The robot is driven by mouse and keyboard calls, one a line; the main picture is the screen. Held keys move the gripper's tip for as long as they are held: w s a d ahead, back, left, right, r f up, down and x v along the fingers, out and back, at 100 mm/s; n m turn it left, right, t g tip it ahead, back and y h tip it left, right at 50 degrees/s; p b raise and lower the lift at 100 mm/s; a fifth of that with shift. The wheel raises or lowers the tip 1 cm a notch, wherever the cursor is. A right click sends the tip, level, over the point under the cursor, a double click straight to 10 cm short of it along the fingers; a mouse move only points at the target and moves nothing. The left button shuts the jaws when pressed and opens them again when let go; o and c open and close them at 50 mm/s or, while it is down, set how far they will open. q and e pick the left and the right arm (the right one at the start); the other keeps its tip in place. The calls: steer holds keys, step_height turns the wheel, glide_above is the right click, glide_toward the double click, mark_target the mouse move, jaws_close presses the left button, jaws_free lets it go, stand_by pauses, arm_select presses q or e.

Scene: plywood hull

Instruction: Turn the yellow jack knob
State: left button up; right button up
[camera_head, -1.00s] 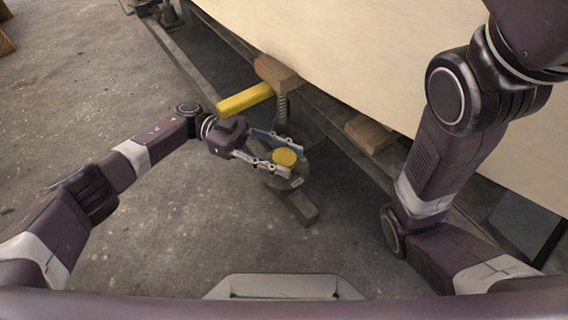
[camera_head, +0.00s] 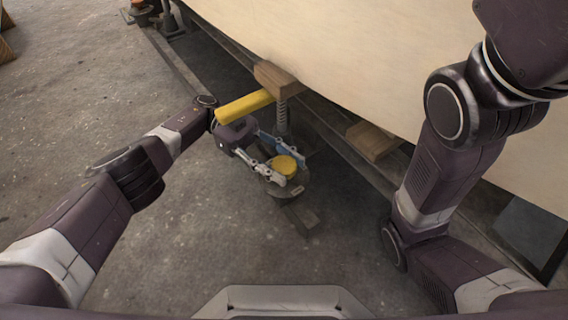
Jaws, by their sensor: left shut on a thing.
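The yellow jack knob (camera_head: 284,165) is a round disc on top of the dark jack base (camera_head: 291,187), low beside the plywood hull. My left gripper (camera_head: 281,163) comes in from the left, its fingers on either side of the knob and shut on it. A yellow bar (camera_head: 244,106) lies above and behind the gripper, running to the threaded jack screw (camera_head: 282,115) under a wooden block (camera_head: 277,77). My right arm is in view at the right, but its gripper is out of the picture.
The pale plywood hull (camera_head: 390,75) fills the upper right. A second wooden block (camera_head: 371,140) sits under its edge. A dark foot (camera_head: 300,218) sticks out in front of the jack. The concrete floor (camera_head: 85,90) at the left is clear.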

stand_by(0.4)
arm_select(q)
steer(key=o, duration=1.2)
